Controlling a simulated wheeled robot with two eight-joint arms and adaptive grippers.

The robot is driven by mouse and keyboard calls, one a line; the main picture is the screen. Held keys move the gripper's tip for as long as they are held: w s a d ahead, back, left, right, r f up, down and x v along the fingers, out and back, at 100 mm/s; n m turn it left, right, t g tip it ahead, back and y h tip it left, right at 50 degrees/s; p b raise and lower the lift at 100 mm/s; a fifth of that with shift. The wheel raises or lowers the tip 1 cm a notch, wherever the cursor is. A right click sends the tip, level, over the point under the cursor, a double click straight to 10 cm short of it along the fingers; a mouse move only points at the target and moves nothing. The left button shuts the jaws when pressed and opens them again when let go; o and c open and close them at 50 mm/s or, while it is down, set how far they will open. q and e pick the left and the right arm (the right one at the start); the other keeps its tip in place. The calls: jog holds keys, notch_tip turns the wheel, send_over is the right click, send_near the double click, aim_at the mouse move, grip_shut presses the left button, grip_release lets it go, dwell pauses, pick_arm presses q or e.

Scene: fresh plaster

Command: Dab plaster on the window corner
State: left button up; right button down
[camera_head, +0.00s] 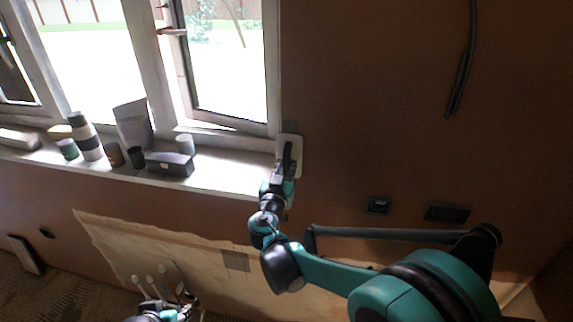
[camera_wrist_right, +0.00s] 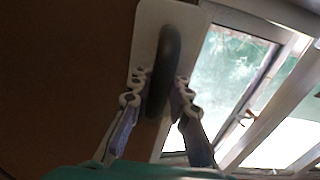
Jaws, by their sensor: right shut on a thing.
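My right gripper (camera_head: 284,168) is shut on the dark handle of a plaster trowel with a pale plate (camera_head: 298,156). The right wrist view shows the fingers (camera_wrist_right: 158,92) on both sides of the handle, with the trowel plate (camera_wrist_right: 146,36) beyond. The plate is upright, close to the brown wall beside the lower right corner of the window (camera_head: 272,128). Whether it touches the wall, and any plaster behind it, I cannot see. My left gripper (camera_head: 165,303) is low at the bottom edge, partly cut off; its jaws are unclear.
The window sill (camera_head: 225,172) holds a striped cylinder (camera_head: 86,137), a grey bag (camera_head: 133,125), a dark box (camera_head: 170,164) and several cups. Dark wall sockets (camera_head: 378,205) and a hanging cable (camera_head: 460,80) are at right. The wall right of the window is otherwise clear.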

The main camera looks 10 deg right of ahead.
aim_at(287, 178)
jog(key=shift+f+b, duration=1.9)
jog(key=shift+f, duration=0.55)
notch_tip(287, 178, down, 4)
jog(key=b, duration=0.3)
jog(key=shift+r, duration=0.15)
jog(key=v, duration=0.8)
jog(key=shift+s, duration=0.35)
jog(key=shift+a, duration=0.1)
